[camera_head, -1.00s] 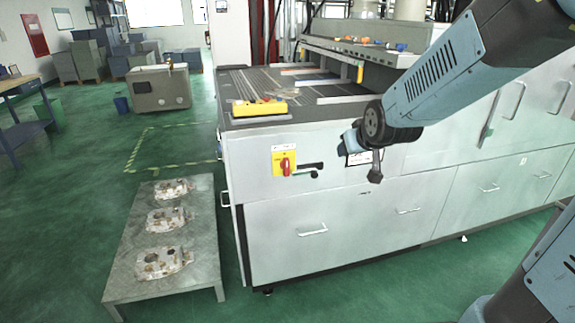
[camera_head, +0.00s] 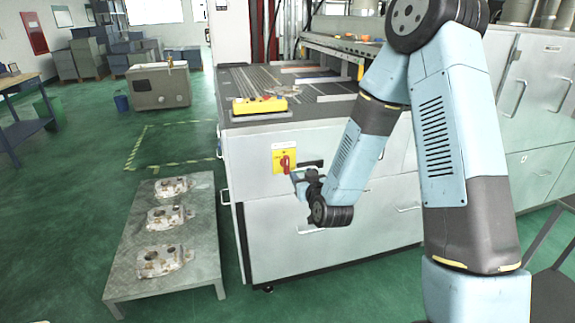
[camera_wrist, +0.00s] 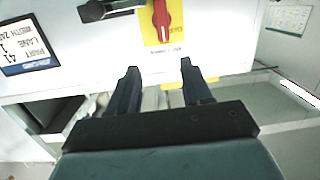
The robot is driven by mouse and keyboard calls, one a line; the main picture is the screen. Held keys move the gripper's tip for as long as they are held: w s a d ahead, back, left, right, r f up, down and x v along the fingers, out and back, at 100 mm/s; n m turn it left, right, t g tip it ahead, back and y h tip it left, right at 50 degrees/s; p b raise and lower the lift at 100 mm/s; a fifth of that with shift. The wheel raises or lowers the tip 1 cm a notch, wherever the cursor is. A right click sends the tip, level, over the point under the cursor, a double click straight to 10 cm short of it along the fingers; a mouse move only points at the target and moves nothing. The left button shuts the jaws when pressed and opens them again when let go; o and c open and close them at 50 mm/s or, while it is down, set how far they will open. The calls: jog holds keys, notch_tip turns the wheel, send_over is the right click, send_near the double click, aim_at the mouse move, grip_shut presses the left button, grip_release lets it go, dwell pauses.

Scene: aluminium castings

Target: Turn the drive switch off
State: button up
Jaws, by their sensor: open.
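The drive switch (camera_head: 285,163) is a red rotary handle on a yellow plate, set on the front of the grey machine cabinet. In the wrist view the red handle (camera_wrist: 161,18) stands at the top, its length running up and down the picture. My gripper (camera_wrist: 158,64) is open, with two dark fingers pointing toward the plate and nothing between them. The handle lies beyond the fingertips, roughly in line with the gap between them. In the head view my gripper (camera_head: 294,176) is close by the switch at its lower right; its fingers are too small there to tell contact.
A dark bar handle (camera_wrist: 108,9) sits beside the switch plate, with a printed label (camera_wrist: 28,45) near it. A yellow box (camera_head: 259,105) lies on the machine top. A low metal table (camera_head: 207,240) with castings (camera_head: 165,260) stands left of the cabinet.

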aim_at(287, 163)
jog(key=shift+m+t, duration=0.4)
jog(key=shift+t, duration=0.4)
jog(key=f+x, duration=0.1)
jog(key=x, duration=0.3)
jog(key=f+x, duration=0.1)
jog(key=x, duration=0.3)
jog(key=a+f+x, duration=0.1)
jog(key=x, duration=0.4)
jog(key=shift+s, duration=0.1)
grip_shut()
